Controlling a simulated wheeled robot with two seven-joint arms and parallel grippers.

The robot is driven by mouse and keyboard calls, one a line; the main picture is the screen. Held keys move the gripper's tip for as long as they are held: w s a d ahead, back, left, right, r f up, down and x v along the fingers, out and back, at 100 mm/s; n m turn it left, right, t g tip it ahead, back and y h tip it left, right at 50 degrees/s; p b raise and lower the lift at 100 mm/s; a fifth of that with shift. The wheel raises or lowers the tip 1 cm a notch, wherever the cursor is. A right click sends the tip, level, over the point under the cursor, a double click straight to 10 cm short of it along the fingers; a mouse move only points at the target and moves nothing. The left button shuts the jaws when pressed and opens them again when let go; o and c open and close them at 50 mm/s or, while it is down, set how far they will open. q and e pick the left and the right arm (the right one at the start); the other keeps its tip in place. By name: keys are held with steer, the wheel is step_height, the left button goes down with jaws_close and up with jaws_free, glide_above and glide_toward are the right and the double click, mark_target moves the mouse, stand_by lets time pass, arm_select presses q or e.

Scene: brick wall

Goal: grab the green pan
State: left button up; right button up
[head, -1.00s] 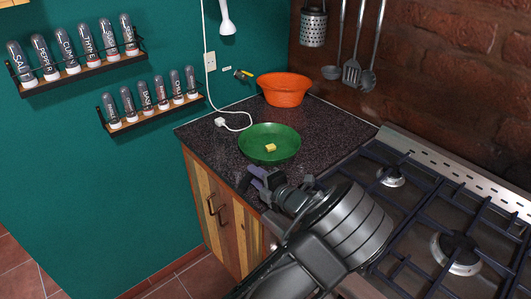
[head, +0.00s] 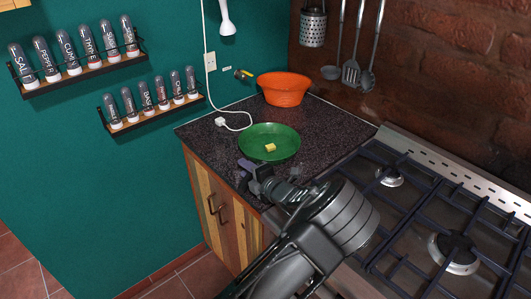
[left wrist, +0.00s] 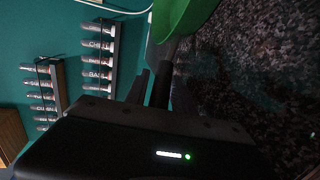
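The green pan (head: 269,142) sits on the dark speckled counter, with a small yellow block (head: 270,147) in it. Its rim also shows at the top of the left wrist view (left wrist: 182,18). My left gripper (head: 247,173) is just in front of the pan, near the counter's front edge, with its fingers apart. In the left wrist view the two dark fingers (left wrist: 150,88) point up toward the pan's rim, with a narrow gap between them. My right gripper is not in view.
An orange bowl (head: 284,88) stands behind the pan. A white plug and cord (head: 222,122) lie left of it. The gas stove (head: 440,210) is on the right. Spice racks (head: 85,72) hang on the teal wall. Counter right of the pan is clear.

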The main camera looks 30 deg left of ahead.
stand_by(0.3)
arm_select(q)
jaws_close()
stand_by(1.2)
steer(key=shift+r, duration=0.1)
